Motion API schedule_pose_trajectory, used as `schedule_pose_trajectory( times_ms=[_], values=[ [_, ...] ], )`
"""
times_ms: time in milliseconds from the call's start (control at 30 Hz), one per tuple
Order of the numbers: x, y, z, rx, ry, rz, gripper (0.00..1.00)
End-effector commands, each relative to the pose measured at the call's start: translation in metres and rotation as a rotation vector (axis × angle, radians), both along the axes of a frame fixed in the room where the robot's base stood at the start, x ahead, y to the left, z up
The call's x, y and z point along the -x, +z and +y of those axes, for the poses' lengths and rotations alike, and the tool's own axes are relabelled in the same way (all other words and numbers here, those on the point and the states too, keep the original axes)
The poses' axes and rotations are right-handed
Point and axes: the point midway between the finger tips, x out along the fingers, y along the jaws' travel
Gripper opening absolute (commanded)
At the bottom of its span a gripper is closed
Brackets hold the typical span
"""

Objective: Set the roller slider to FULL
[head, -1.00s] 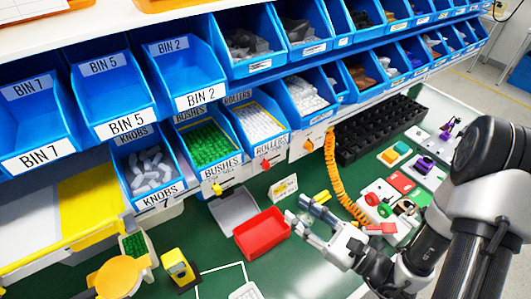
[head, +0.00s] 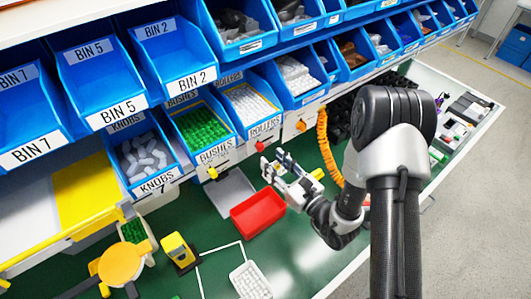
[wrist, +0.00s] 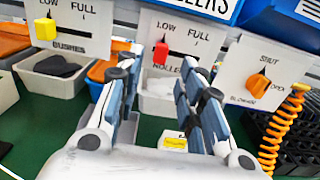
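The roller slider's red knob (wrist: 160,53) sits at the LOW end, left, of a dark slot on a white panel (wrist: 187,24) labelled LOW and FULL. The red knob also shows in the head view (head: 261,147), under the ROLLERS bin (head: 264,129). My gripper (head: 274,165) is open and empty, in front of and slightly below that panel. In the wrist view the two fingers of my gripper (wrist: 160,80) stand apart, with the knob beyond and between them. The knob appears untouched.
The bushes panel with a yellow knob (wrist: 45,29) is to the left. A blowoff panel with an orange dial (wrist: 258,85) and an orange coiled hose (wrist: 285,130) are to the right. A red tray (head: 258,212) lies on the green bench below my gripper.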

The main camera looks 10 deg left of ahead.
Motion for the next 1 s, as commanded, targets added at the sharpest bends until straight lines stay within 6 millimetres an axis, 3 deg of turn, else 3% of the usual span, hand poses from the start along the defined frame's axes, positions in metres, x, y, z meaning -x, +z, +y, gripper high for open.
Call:
schedule_pose_trajectory(
  times_ms=[100,300,667,1000],
  values=[
    [-0.014,0.000,0.018,0.000,0.003,-0.003,0.35],
    [-0.029,0.000,0.033,-0.001,0.001,-0.001,0.35],
    [-0.033,0.000,0.037,0.000,-0.001,0.001,0.35],
    [-0.033,0.000,0.037,0.000,0.000,0.001,0.14]
  ],
)
